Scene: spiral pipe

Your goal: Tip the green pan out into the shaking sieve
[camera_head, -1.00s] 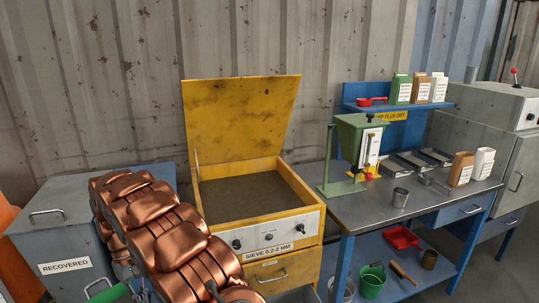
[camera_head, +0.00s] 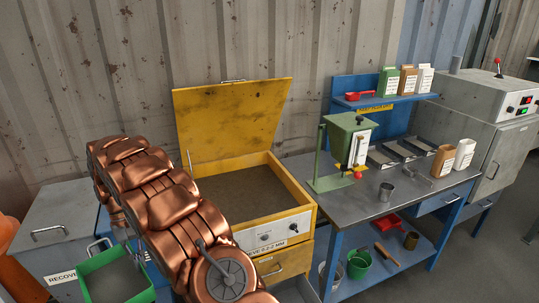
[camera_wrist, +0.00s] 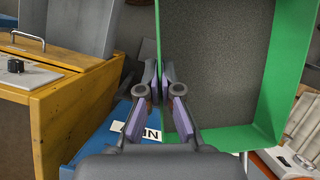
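The green pan (camera_head: 100,260) is at the lower left in the head view, upright or nearly so, with dark grey grainy material inside. In the wrist view the pan (camera_wrist: 282,75) fills the upper right. My gripper (camera_wrist: 160,80) has its fingers on both sides of the pan's left wall and appears shut on it. The pan is outside the sieve.
A grey bin marked RECOVERED (camera_head: 50,225) stands at the left. A blue box with a partly covered label (camera_wrist: 110,135) lies below the gripper. A steel-topped blue bench (camera_head: 345,205) with a green stand (camera_head: 345,135) stands right of the sieve. The raised lid backs the sieve.

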